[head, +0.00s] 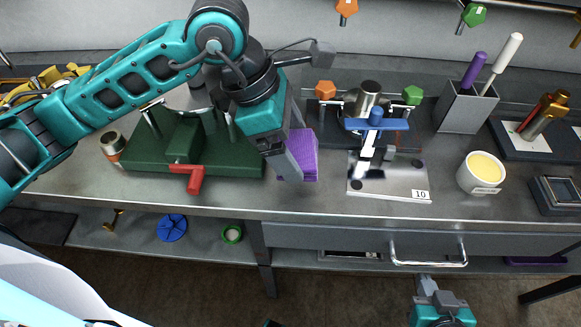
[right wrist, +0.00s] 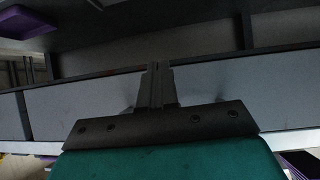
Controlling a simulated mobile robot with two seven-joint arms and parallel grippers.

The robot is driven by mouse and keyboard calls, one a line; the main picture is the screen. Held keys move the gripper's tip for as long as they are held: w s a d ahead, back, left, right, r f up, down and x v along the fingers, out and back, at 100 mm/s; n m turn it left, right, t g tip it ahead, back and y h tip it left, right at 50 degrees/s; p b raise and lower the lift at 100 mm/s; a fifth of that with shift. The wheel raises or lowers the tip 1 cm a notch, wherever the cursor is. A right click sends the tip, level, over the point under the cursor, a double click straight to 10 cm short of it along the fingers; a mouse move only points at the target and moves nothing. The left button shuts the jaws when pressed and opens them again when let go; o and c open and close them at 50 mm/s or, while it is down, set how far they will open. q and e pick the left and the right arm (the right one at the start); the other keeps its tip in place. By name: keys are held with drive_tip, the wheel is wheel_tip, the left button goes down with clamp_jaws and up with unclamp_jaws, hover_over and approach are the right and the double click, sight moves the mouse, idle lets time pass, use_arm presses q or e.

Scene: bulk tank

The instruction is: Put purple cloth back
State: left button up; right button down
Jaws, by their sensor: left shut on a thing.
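The purple cloth (head: 305,156) is a ribbed block on the steel bench, at the right end of the green fixture. My left gripper (head: 287,168) reaches down from above and is shut on the cloth, covering its left side. I cannot tell whether the cloth touches the bench. My right gripper (head: 425,284) is low in front of the drawer, apart from the cloth. In the right wrist view its fingers (right wrist: 157,85) are together with nothing seen between them.
A green fixture with a red handle (head: 194,178) stands left of the cloth. A plate marked 10 (head: 388,190) with a blue-handled tool is to its right. A grey holder (head: 466,108), a white cup (head: 482,172) and a drawer handle (head: 428,262) are further right. A purple tray (head: 535,261) lies below.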

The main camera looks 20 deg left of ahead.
use_arm(q)
wheel_tip(320, 180, down, 7)
drive_tip(key=shift+r, duration=0.2)
idle(0.3)
drive_tip(key=shift+f+b, duration=0.2)
drive_tip(key=shift+b, duration=0.25)
drive_tip(key=o, duration=0.7)
drive_tip(key=shift+c, duration=0.2)
